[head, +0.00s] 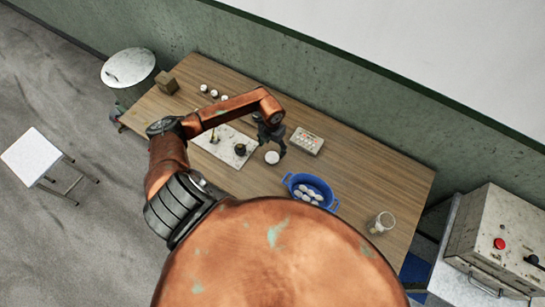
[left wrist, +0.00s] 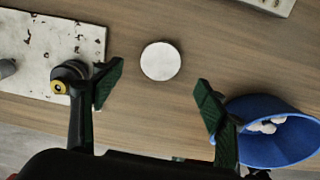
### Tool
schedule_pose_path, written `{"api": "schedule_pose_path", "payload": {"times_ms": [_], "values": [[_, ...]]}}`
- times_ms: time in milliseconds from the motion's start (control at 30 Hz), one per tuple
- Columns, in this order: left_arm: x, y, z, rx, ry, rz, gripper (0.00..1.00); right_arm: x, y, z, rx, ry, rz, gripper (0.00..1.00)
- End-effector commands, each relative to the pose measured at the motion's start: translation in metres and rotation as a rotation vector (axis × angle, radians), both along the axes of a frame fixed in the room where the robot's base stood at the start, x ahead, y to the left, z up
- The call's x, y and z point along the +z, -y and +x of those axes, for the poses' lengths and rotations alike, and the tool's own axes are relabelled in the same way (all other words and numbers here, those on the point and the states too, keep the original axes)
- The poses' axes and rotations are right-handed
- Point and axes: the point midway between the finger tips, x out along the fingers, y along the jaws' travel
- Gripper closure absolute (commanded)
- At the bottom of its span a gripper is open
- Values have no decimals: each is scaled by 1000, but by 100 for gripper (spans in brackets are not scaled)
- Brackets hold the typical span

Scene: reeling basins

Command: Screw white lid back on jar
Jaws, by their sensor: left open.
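The white lid (head: 272,157) lies flat on the wooden table, beside the stained white board; it shows as a round white disc in the left wrist view (left wrist: 160,61). My left gripper (head: 272,145) is open and empty close to the lid. In the left wrist view its two dark green fingers (left wrist: 160,84) stand wide apart, with the lid ahead, between their lines. The glass jar (head: 381,222) stands near the right end of the table, with something pale in its bottom and no lid visible on it. My right gripper does not show.
A blue basin (head: 312,190) with several white pieces stands between lid and jar. The stained board (head: 224,146) carries small dark items at left. A pale tray (head: 306,141) lies behind the lid. The table right of the tray, behind the basin, is clear.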

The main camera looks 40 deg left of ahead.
Motion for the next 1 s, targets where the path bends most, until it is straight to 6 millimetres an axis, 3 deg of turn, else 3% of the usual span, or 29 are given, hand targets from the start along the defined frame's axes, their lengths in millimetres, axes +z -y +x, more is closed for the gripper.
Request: {"api": "schedule_pose_path", "payload": {"times_ms": [133, 367, 533, 800, 1000], "values": [[-16, 1, -1, 0, -3, -1, 33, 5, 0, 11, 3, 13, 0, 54], [-18, 0, -1, -1, -1, 1, 33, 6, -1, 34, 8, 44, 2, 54], [-26, 1, -2, 1, -4, 0, 33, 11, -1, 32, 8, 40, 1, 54], [-63, 2, -1, 2, -3, -1, 33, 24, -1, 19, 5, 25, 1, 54], [-71, 2, -1, -1, -1, 1, 33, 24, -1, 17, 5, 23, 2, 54]]}}
